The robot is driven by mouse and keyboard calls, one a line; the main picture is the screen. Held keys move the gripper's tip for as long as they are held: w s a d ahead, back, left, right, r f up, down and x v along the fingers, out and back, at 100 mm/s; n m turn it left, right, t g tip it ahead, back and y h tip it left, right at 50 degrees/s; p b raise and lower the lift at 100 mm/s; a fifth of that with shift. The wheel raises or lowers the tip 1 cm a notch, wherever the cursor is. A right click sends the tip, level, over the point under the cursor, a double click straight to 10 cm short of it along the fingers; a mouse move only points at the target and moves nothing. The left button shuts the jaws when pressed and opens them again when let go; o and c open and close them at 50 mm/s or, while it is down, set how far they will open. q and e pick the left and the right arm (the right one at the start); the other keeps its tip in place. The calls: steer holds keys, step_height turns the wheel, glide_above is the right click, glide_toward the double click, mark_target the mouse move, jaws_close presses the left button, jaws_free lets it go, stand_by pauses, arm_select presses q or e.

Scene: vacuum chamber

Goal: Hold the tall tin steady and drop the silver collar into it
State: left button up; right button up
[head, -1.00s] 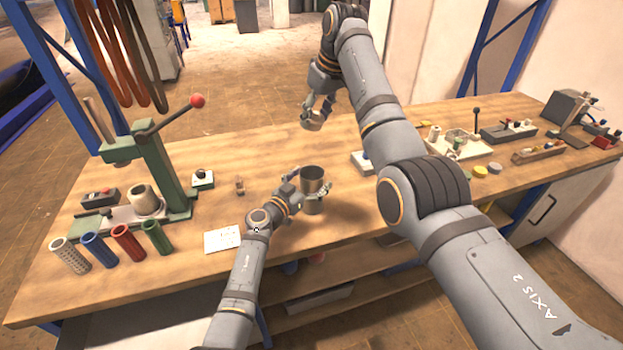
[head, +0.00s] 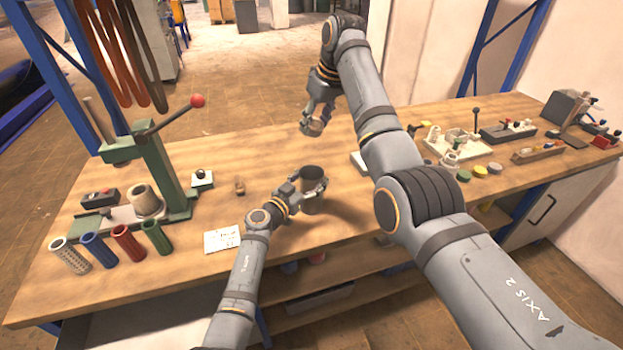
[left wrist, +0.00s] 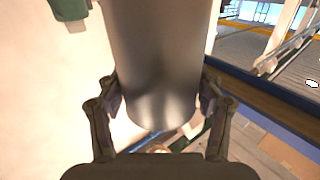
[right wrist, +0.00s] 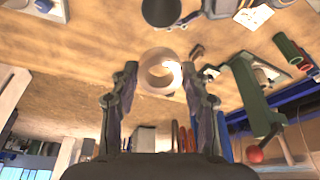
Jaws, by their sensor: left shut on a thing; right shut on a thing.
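The tall tin (head: 312,204) is a grey metal cylinder standing upright, open end up, near the table's front edge. My left gripper (head: 311,188) is shut on the tin's upper part, with a finger on each side; the tin (left wrist: 155,60) also fills the middle of the left wrist view. The silver collar (head: 311,129) is a short ring held in my right gripper (head: 320,117), well above the table and farther back than the tin. In the right wrist view the collar (right wrist: 160,89) sits between the fingertips, and the tin's dark mouth (right wrist: 160,10) shows beyond it, to the top.
A green lever press (head: 160,165) stands at the left, with several coloured tubes (head: 127,243) in front. A white card (head: 222,239) lies left of the tin. Fixtures and trays (head: 455,145) occupy the table's right side. Bare wood surrounds the tin.

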step_height(320, 180, down, 11)
stand_by(1.3)
steer(key=shift+f, duration=0.1)
steer(key=o, duration=1.4)
steer(key=shift+o, duration=0.2)
steer(key=v, duration=1.2)
arm_select(q)
steer(key=o, duration=1.3)
